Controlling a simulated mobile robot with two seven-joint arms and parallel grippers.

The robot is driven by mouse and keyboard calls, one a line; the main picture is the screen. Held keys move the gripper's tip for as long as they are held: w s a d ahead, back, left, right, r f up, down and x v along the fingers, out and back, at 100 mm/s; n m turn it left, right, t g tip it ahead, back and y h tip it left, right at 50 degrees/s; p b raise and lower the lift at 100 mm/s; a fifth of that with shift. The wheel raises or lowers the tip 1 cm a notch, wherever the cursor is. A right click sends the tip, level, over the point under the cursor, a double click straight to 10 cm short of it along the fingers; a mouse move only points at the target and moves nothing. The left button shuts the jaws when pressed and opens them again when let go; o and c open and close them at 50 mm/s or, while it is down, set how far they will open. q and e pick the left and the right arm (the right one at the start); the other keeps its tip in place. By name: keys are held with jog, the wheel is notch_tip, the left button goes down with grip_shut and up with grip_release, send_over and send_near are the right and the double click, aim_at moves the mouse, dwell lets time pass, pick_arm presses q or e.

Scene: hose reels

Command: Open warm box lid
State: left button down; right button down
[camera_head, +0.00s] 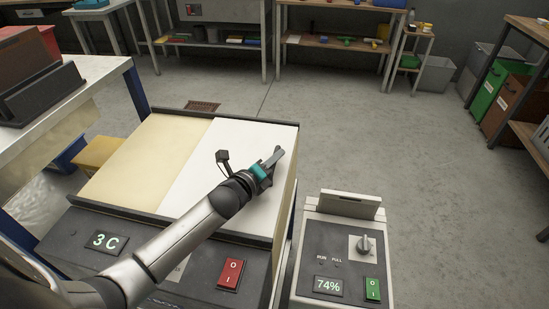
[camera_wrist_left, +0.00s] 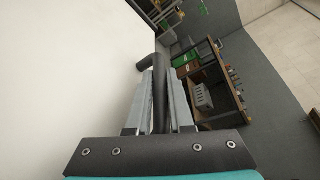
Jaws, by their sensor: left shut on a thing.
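The box (camera_head: 96,208) has a dark front panel with a "3 C" display and a red switch. Its top has a cream left part (camera_head: 150,155) and a white right part, the lid (camera_head: 215,155), which appears to lie flat. My left gripper (camera_head: 274,160) is at the lid's right side, above its surface. In the left wrist view its fingers (camera_wrist_left: 160,92) are shut on a dark bent handle (camera_wrist_left: 145,64) beside the white lid surface (camera_wrist_left: 60,70). My right gripper is not in view.
A grey control unit (camera_head: 340,245) with a "74%" display and a knob stands close to the box's right. A workbench (camera_head: 100,85) is at the left. Shelves (camera_head: 335,42) line the back, with bins (camera_head: 495,100) at the right. Open floor (camera_head: 390,140) lies behind and to the right.

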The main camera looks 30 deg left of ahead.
aim_at(205, 158)
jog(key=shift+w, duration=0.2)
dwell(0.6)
pick_arm(q)
jog(key=shift+a, duration=0.15)
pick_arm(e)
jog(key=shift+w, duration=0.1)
pick_arm(q)
jog(key=shift+s+a, duration=0.1)
jog(key=shift+a, duration=0.2)
jog(key=s+a, duration=0.1)
jog(key=a, duration=0.4)
jog(key=s+a, duration=0.2)
jog(key=a, duration=0.4)
jog(key=s+a, duration=0.1)
jog(key=a, duration=0.5)
jog(key=shift+s+a+b, duration=0.25)
jog(key=shift+s+b, duration=0.05)
jog(key=shift+b, duration=0.1)
jog(key=shift+a, duration=0.3)
jog(key=shift+s+a, duration=0.1)
jog(key=shift+a, duration=0.1)
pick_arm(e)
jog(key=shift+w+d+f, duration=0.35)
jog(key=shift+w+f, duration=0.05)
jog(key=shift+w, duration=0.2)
